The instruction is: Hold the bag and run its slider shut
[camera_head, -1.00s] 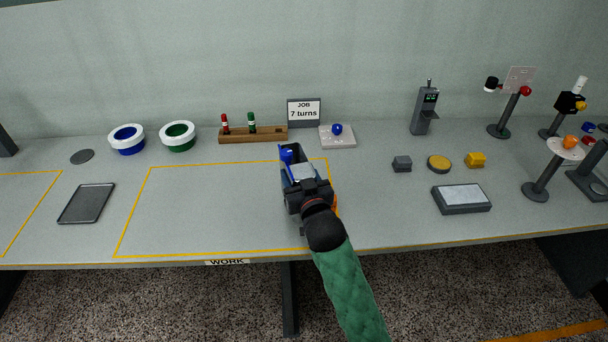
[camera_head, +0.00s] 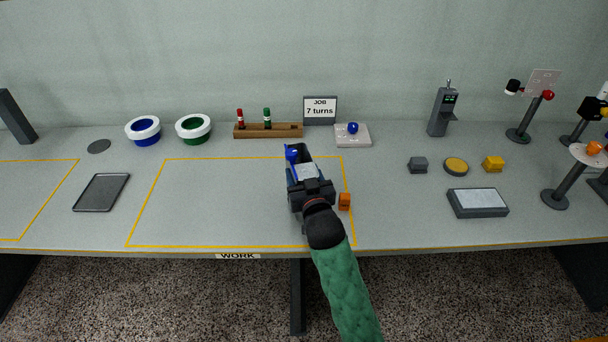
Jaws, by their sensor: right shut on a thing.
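No bag or slider can be made out in the head view. My right gripper (camera_head: 299,166) is over the right part of the yellow-outlined work area (camera_head: 204,157), seen from behind and above. It is shut on a small blue thing (camera_head: 291,153), which shows at its far end; its own wrist hides most of it. A dark piece beside the blue thing is too small to tell. An orange block (camera_head: 344,201) stands just right of the gripper, near the outline's right edge. My left gripper is not in view.
A dark tray (camera_head: 102,192) lies left. Several small items and stands fill the right. The work area's left part is clear.

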